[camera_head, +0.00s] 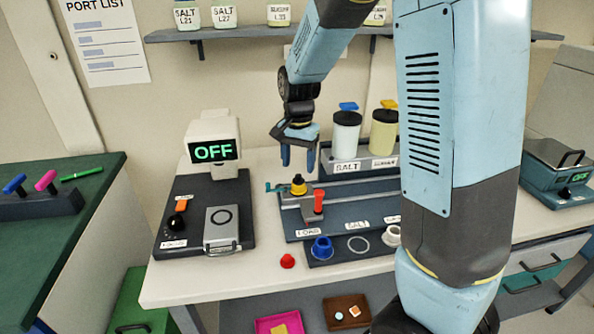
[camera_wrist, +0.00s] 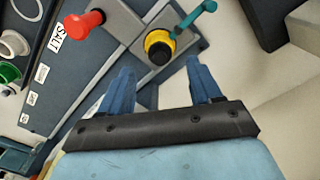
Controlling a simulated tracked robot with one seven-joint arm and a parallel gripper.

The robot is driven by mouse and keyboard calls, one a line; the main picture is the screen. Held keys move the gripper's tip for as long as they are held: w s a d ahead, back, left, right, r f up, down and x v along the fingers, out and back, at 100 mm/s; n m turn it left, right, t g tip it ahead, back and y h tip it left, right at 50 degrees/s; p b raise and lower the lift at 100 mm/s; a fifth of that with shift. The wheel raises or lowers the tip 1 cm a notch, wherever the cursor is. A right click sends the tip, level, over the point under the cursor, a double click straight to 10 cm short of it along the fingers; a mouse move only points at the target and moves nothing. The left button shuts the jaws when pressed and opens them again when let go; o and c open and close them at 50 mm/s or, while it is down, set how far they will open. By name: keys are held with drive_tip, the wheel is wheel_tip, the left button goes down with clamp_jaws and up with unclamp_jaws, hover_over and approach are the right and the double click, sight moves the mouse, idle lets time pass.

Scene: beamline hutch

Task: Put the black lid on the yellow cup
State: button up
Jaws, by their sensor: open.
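A small yellow cup (camera_head: 298,190) stands on a grey block on the bench, left of a red-topped post. A black lid-like piece (camera_head: 298,179) shows on top of it. In the wrist view, the black piece (camera_wrist: 159,52) sits inside the yellow rim (camera_wrist: 160,35); whether it is fully seated, I cannot tell. My gripper (camera_head: 298,160) is open and empty, just above and behind the cup. In the wrist view my gripper (camera_wrist: 158,70) has its fingers apart, with the cup just beyond the fingertips, roughly between them.
The red-topped post (camera_head: 319,201) and a teal handle (camera_wrist: 196,20) are close to the cup. Two large jars (camera_head: 346,135) stand behind to the right. A blue cup (camera_head: 321,248) sits in the front tray. A device reading OFF (camera_head: 213,150) is at left.

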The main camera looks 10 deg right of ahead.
wheel_tip(320, 180, up, 10)
drive_tip(key=s+d+r+n+t, duration=0.2)
drive_tip(key=s+d, duration=0.1)
drive_tip(key=s, duration=0.5)
drive_tip(key=s+d+r+n+t, duration=0.1)
drive_tip(key=s+d+r+n, duration=0.1)
drive_tip(key=s+d, duration=0.2)
drive_tip(key=s+d+r+n+t, duration=0.2)
drive_tip(key=s+d+r, duration=0.1)
drive_tip(key=s, duration=0.8)
drive_tip(key=shift+s+d+n+t, duration=0.3)
drive_tip(key=shift+d+n, duration=0.1)
